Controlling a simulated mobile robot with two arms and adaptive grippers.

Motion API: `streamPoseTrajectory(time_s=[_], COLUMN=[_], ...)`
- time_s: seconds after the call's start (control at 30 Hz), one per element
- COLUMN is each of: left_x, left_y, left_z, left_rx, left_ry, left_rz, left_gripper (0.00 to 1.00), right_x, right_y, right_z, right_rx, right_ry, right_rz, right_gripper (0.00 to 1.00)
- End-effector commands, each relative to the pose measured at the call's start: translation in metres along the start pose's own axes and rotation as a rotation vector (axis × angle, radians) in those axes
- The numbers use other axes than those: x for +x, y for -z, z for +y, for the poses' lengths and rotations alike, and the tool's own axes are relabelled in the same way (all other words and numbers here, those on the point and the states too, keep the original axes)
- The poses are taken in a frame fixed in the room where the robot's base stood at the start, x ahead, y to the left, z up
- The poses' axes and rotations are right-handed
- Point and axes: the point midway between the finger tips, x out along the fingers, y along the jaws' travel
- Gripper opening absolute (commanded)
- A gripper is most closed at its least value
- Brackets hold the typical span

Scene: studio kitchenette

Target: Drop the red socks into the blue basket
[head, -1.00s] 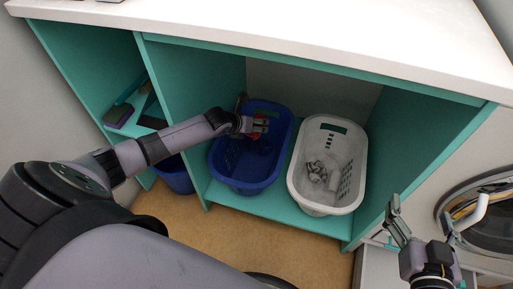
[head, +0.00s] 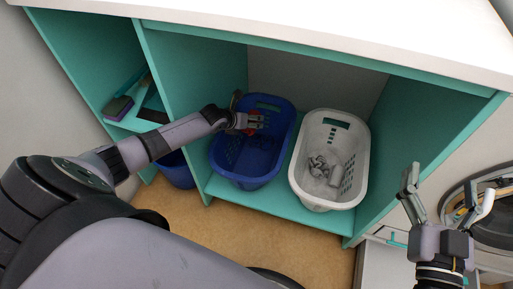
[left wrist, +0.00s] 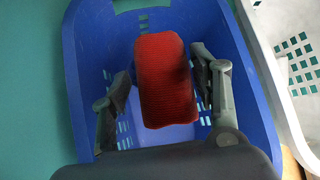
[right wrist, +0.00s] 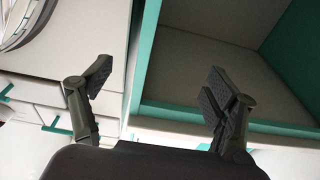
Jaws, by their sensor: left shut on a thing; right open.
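The red socks (left wrist: 165,80) are a ribbed red bundle between the fingers of my left gripper (left wrist: 165,90) in the left wrist view. The gripper is shut on them. In the head view, my left gripper (head: 250,122) is over the blue basket (head: 238,176), towards its far end, and only a bit of red shows there. The basket also shows below the socks in the left wrist view (left wrist: 85,60). My right gripper (head: 440,195) is open and empty, right of the shelf in the head view. Its spread fingers show in the right wrist view (right wrist: 155,90).
A white basket (head: 300,170) with grey and white items stands right of the blue basket on the teal shelf. A teal divider (head: 178,80) is on the left, and a white countertop (head: 330,30) overhangs. A round washer door is at the far right.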

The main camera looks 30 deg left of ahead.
Motion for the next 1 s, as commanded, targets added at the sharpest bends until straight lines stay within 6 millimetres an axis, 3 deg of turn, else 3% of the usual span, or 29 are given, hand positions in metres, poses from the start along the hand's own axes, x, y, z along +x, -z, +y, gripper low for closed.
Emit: streamPoseTrajectory(time_s=[0.27, 0.6, 1.0], left_x=[0.009, 0.019, 0.023], left_y=[0.009, 0.019, 0.024], left_z=[0.003, 0.006, 0.008], left_rx=[-0.001, -0.002, -0.001], left_ry=[0.000, 0.000, 0.000], left_rz=[0.000, 0.000, 0.000], left_gripper=[0.30, 0.30, 0.30], right_x=[-0.003, -0.021, -0.041], right_y=[0.040, 0.087, 0.114], right_z=[-0.006, -0.011, -0.014], right_rx=[0.007, 0.019, 0.028], right_ry=[0.012, 0.025, 0.032], right_rz=[0.234, 0.518, 0.690], right_gripper=[0.81, 0.81, 0.81])
